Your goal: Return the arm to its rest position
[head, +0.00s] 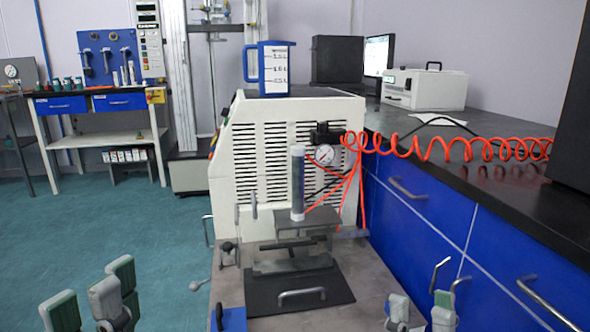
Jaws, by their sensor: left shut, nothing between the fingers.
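My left gripper (104,297) is low at the left of the head view, in front of the teal floor. Its grey fingers with greenish pads point up, and it is shut and empty. My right gripper (420,310) is at the bottom right, in front of the blue drawers. Its lower part is cut off by the frame, and whether it is open or shut is unclear. The white vented rheometer (275,165) stands between and beyond them. In front of it, a clear upright cylinder (298,190) stands on a small metal fixture (300,226). Neither gripper touches these.
A dark plate with a handle (300,294) lies on the grey worktop (350,257). A blue jug (273,67) stands on the machine. An orange coiled hose (455,147) runs to a gauge (325,154). A dark counter (490,175) bounds the right. Open floor (120,225) is left.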

